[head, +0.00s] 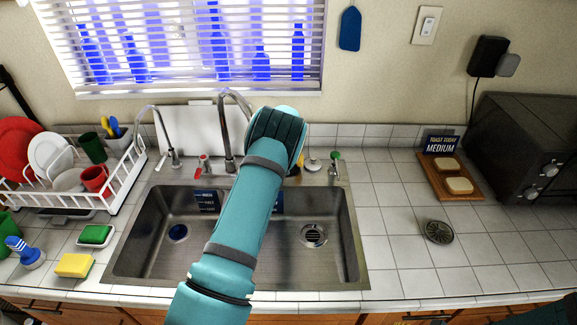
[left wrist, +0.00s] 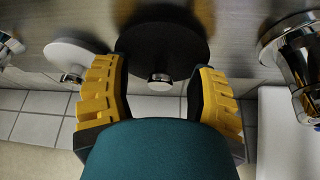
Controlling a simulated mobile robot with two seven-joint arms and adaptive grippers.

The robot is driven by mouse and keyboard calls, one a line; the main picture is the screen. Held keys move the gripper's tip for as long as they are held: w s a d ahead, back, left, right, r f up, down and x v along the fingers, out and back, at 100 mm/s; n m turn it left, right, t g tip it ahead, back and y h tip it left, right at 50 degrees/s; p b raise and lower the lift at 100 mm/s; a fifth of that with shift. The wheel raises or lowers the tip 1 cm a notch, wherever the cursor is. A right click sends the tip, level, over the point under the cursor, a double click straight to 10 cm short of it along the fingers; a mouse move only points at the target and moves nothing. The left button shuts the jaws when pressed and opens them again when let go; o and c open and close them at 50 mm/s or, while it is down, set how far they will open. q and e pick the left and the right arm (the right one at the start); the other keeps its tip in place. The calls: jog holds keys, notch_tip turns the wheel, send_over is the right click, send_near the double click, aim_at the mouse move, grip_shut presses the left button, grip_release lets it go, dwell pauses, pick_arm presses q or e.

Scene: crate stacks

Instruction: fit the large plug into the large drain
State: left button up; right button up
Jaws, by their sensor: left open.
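The large plug is a black disc (left wrist: 160,45) with a metal knob (left wrist: 160,82) in the left wrist view. My left gripper (left wrist: 160,76) is open, with its yellow-and-black fingers on either side of the knob. In the head view this gripper (head: 298,168) is behind the sink, mostly hidden by my teal arm, and the black plug cannot be made out. The large drain (head: 313,235) is a metal-rimmed opening in the sink floor at right, uncovered.
A white plug (head: 313,160) stands beside the black one, also in the left wrist view (left wrist: 72,55). The tall faucet (head: 228,130) and red-handled tap (head: 203,168) stand close by. A dark round strainer (head: 438,232) lies on the right counter. A dish rack (head: 125,185) stands left.

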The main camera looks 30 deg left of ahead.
pick_arm(q)
jog(key=shift+o, duration=0.2)
grip_shut()
jog(key=shift+r, duration=0.1)
